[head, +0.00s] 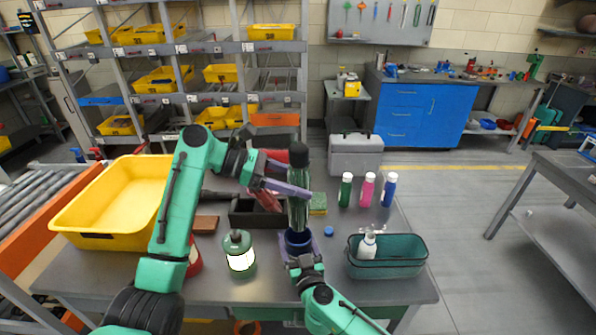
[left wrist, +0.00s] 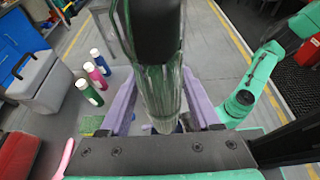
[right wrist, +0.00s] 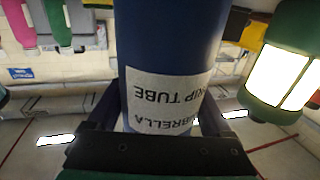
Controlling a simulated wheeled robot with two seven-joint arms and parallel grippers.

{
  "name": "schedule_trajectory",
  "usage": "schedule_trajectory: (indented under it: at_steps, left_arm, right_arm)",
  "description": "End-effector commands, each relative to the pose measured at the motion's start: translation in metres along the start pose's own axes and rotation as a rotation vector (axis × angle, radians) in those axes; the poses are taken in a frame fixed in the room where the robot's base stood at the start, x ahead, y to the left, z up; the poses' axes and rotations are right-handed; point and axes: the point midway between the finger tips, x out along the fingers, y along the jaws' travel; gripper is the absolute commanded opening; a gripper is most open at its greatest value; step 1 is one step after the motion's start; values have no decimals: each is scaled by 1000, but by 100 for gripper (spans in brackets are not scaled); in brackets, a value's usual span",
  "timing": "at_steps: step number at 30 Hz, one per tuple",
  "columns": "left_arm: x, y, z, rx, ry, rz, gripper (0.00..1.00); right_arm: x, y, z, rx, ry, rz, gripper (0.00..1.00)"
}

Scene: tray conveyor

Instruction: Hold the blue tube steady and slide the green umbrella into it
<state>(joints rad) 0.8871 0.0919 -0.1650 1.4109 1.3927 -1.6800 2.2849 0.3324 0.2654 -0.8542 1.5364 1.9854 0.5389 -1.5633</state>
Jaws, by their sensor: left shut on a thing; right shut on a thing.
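The green umbrella (head: 298,207) is folded, with a black handle on top, and hangs upright above the tube. My left gripper (head: 290,190) is shut around it; in the left wrist view the umbrella (left wrist: 158,90) fills the space between the purple fingers. The blue tube (head: 298,240) stands on the table directly below the umbrella. My right gripper (head: 301,262) is shut on it from the front. In the right wrist view the tube (right wrist: 170,40) carries a white label. The umbrella's lower tip is at the tube's mouth; I cannot tell whether it is inside.
A green lantern (head: 239,252) stands left of the tube, and a teal bin (head: 400,268) with a white bottle stands right. A dark open box (head: 245,218) and a sponge (head: 318,203) are behind. Green, pink and blue bottles (head: 367,190) stand back right. A yellow tray (head: 85,215) is left.

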Motion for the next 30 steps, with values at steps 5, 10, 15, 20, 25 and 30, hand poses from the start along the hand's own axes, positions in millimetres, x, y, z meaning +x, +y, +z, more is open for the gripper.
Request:
schedule_trajectory:
  at_steps: [5,10,15,20,25,30]
  left_arm:
    - [7,0,-16,-1,0,0,0]
    - [13,0,-32,-2,-1,0,0]
    - [20,0,-48,-2,-1,-1,0]
    - [26,0,-62,-2,-2,0,0]
    - [32,0,-78,-1,-1,0,0]
    - [37,0,-90,-1,-1,0,0]
  right_arm:
    - [0,0,0,0,0,0,24]
    - [0,0,0,0,0,0,24]
    - [0,0,0,0,0,0,24]
    - [0,0,0,0,0,0,24]
    - [0,0,0,0,0,0,24]
    - [0,0,0,0,0,0,24]
